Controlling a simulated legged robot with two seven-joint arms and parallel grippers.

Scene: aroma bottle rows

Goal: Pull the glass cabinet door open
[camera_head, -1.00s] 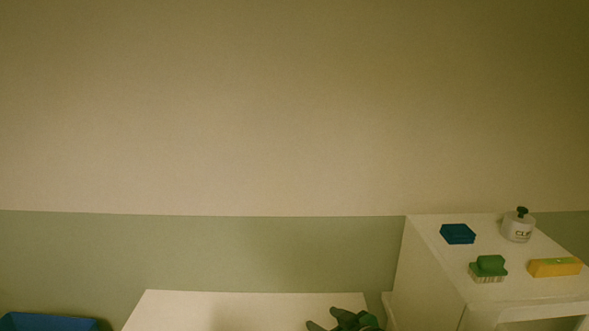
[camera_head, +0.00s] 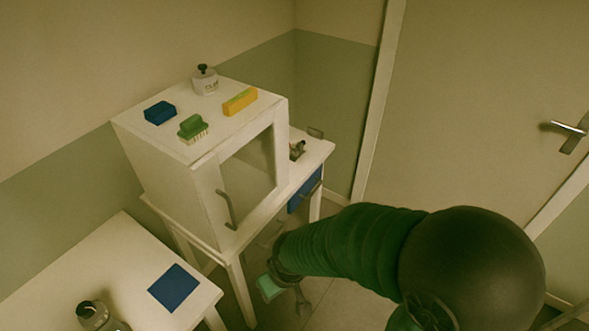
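The white cabinet (camera_head: 175,185) stands on a white table, with its glass door (camera_head: 250,170) facing right and toward me. The door looks shut, flush with the cabinet front. Its grey bar handle (camera_head: 227,210) is on the door's left side. My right arm comes in from the right, and my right gripper (camera_head: 285,294) is below and right of the handle, apart from it. Its fingers are spread, with nothing visible between them. My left gripper is not in view.
On the cabinet top are a blue block (camera_head: 160,112), a green brush (camera_head: 193,128), a yellow block (camera_head: 240,101) and a white bottle (camera_head: 205,82). A white table (camera_head: 120,265) with a blue square (camera_head: 174,287) is at lower left. A room door (camera_head: 470,110) stands right.

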